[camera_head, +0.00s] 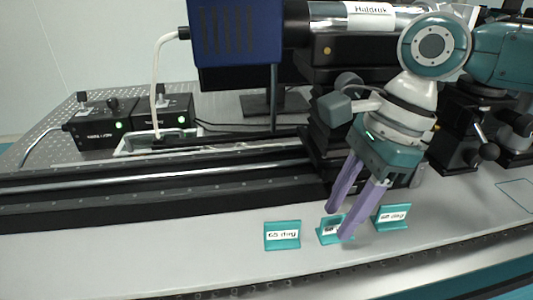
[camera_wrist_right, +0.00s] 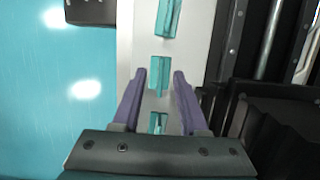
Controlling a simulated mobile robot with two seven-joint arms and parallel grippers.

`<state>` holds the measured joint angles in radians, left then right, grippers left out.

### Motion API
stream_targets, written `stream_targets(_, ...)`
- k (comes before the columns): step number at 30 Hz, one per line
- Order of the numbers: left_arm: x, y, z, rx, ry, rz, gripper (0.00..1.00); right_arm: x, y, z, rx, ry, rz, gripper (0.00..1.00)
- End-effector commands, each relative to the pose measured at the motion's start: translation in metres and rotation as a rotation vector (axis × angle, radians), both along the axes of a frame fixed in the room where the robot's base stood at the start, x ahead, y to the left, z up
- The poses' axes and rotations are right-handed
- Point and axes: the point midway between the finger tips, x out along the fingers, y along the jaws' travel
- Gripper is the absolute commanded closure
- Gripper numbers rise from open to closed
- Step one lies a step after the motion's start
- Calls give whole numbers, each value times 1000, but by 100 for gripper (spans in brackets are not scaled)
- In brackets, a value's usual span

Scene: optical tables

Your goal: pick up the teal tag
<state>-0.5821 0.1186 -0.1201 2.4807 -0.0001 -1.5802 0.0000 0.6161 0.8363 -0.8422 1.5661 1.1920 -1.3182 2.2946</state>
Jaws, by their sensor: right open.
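Three teal tags stand in a row near the front edge of the table: a left one with a "65 deg"-like label (camera_head: 282,236), a middle one (camera_head: 325,235) and a right one (camera_head: 391,217). My right gripper (camera_head: 338,224) has two purple fingers, open, pointing down at the middle tag. One finger hides part of that tag's label. In the right wrist view the middle tag (camera_wrist_right: 159,79) shows between the fingertips (camera_wrist_right: 159,75), apart from both. Another tag (camera_wrist_right: 168,18) lies beyond it and one (camera_wrist_right: 158,123) nearer the gripper's palm. My left gripper is out of view.
A long black rail (camera_head: 150,198) runs behind the tags. A blue box (camera_head: 236,35) and black mounts stand behind it. Two black boxes with green lights (camera_head: 93,128) sit at the back left. The pale strip left of the tags (camera_head: 130,245) is clear.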

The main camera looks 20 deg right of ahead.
Motion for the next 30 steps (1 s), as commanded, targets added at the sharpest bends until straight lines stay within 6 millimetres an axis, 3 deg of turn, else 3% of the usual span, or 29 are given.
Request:
stream_targets(2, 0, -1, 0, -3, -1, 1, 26, 0, 0, 0, 0, 0, 0, 58)
stream_targets(13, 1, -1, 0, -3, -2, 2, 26, 0, 0, 1, 0, 0, 0, 100)
stream_targets(30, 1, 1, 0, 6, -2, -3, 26, 0, 0, 1, 0, 0, 0, 100)
